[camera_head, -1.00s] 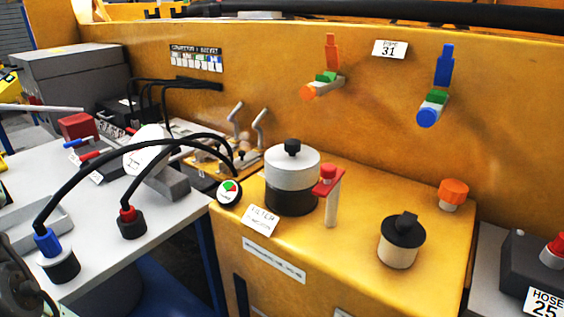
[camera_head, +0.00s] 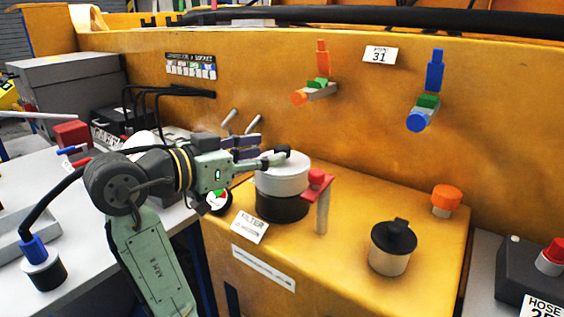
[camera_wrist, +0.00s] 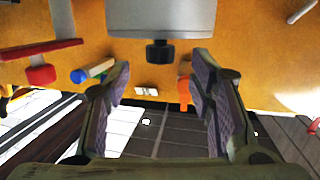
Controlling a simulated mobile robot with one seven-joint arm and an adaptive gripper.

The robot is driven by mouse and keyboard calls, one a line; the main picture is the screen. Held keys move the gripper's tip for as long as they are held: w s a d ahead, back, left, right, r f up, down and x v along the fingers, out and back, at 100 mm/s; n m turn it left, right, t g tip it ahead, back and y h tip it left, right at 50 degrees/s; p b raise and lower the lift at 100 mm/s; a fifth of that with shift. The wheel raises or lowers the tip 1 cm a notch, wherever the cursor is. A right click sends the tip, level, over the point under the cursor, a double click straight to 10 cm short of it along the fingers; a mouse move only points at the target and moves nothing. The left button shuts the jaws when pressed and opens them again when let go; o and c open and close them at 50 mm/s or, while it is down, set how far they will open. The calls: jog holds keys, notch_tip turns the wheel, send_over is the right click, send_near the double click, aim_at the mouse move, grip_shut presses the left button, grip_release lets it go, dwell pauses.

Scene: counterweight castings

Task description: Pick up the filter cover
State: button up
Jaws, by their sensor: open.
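The filter cover (camera_head: 283,176) is a pale grey round lid with a black knob, sitting on a black round base (camera_head: 282,206) on the yellow housing, behind the FILTER label (camera_head: 249,227). My gripper (camera_head: 269,150) is level with the top of the cover, coming from the left, and partly hides the knob. In the wrist view the cover (camera_wrist: 160,15) shows at the top edge. Its black knob (camera_wrist: 160,53) lies just beyond the tips of my gripper (camera_wrist: 159,66), roughly midway between the two spread fingers. Nothing is held.
A red-topped post (camera_head: 321,194) stands close to the right of the cover. A black-capped pale cylinder (camera_head: 393,247) and an orange knob (camera_head: 446,200) are farther right. Grey-handled clamps (camera_head: 240,125) stand behind my gripper. The yellow wall rises behind.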

aim_at(276, 150)
jog(key=shift+p+x, duration=0.55)
jog(key=shift+x, duration=2.2)
jog(key=shift+c, duration=0.5)
grip_shut()
